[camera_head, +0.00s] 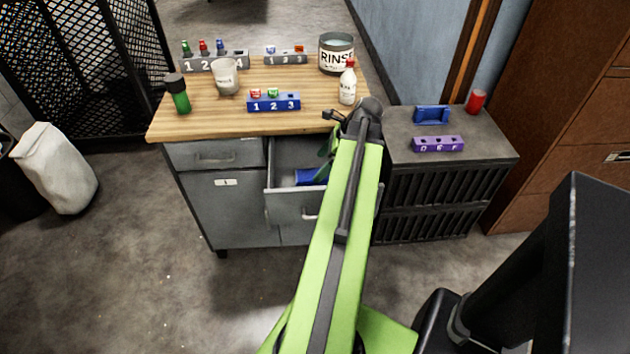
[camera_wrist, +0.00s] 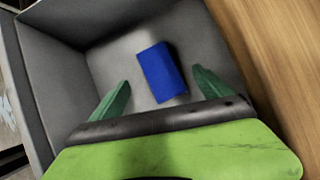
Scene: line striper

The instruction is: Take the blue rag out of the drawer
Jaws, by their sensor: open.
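The blue rag (camera_wrist: 161,72) looks like a folded blue block and lies on the grey floor of the open drawer (camera_wrist: 55,70). In the head view the rag (camera_head: 308,177) shows partly beside my arm, inside the drawer (camera_head: 290,202) pulled out under the wooden worktop. My gripper (camera_wrist: 158,92) is open, with its green fingers on either side of the rag's near end in the wrist view. The fingers appear apart from the rag; their height above it cannot be told. In the head view my arm hides part of the drawer.
The wooden worktop (camera_head: 215,125) overhangs the drawer and holds a blue numbered block (camera_head: 273,104), a white bottle (camera_head: 347,86), a cup (camera_head: 225,77) and a RINSE pot (camera_head: 336,54). A grey cabinet (camera_head: 470,160) stands at the right with a purple block (camera_head: 438,144).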

